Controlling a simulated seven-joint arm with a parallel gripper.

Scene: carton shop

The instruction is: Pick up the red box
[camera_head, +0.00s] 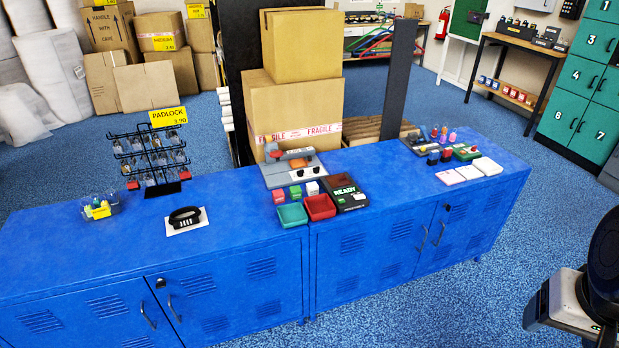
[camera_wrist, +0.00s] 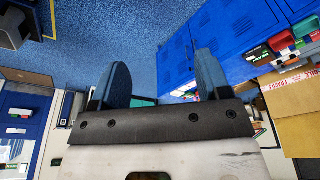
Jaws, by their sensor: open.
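The red box (camera_head: 279,196) is a small cube on the blue cabinet top in the head view, left of a green box (camera_head: 296,192) and a white box (camera_head: 313,188). A green tray (camera_head: 292,215) and a red tray (camera_head: 320,207) sit in front of the boxes. My gripper shows in the wrist view (camera_wrist: 162,80) with its two fingers wide apart and nothing between them. In the head view my arm's end is at the lower right, over the floor, well away from the red box. In the wrist view I cannot clearly single out the red box.
A grey scale-like device (camera_head: 293,172) stands behind the boxes and a READY terminal (camera_head: 344,193) to their right. A padlock rack (camera_head: 151,160) and a black handset-like lock (camera_head: 185,217) are to the left. Stacked cartons (camera_head: 295,105) stand behind the cabinet. The cabinet top right of the terminal has free room.

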